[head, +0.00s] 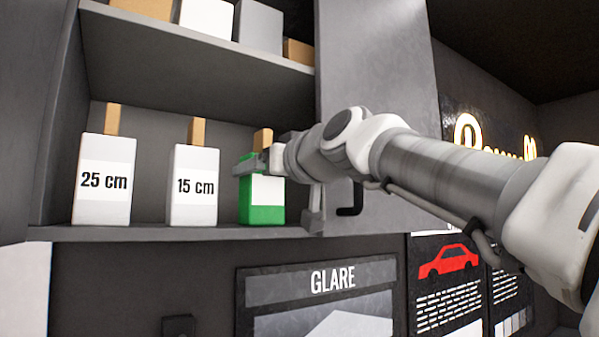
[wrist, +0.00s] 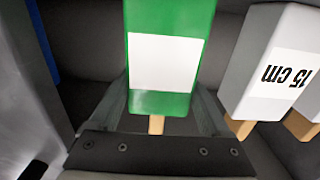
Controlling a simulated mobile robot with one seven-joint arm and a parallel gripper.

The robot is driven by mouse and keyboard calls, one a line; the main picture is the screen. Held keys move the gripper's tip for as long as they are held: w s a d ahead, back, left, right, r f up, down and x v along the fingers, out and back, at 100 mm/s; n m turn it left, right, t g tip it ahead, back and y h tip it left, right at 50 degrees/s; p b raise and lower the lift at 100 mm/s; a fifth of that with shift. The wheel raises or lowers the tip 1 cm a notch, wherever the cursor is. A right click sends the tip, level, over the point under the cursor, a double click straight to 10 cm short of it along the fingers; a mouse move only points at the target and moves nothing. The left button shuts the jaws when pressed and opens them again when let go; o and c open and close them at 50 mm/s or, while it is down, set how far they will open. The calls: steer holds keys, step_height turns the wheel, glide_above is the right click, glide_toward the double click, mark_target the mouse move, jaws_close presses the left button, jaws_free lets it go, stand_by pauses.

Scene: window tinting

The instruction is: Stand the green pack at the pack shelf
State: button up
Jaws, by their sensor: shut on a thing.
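The green pack (head: 262,214) has a blank white label and a wooden stick on top. It is upright at the right end of the pack shelf (head: 180,233), to the right of the white 15 cm pack (head: 193,205). Its base looks level with its neighbour's; I cannot tell whether it bears on the board. My gripper (head: 250,166) is shut on the upper part of the green pack, coming from the right. In the wrist view the green pack (wrist: 170,20) shows upside down between the two fingers, with the 15 cm pack (wrist: 265,60) apart from it.
A white 25 cm pack (head: 103,200) stands at the left of the shelf. An upper shelf (head: 190,75) with boxes hangs above, and a grey side panel (head: 375,60) rises at the right. A GLARE poster (head: 333,280) is below.

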steer(key=shift+f, duration=0.15)
steer(key=o, duration=1.3)
steer(key=shift+r, duration=0.25)
steer(key=b+v, duration=0.4)
steer(key=v, duration=0.8)
steer(key=shift+f, duration=0.15)
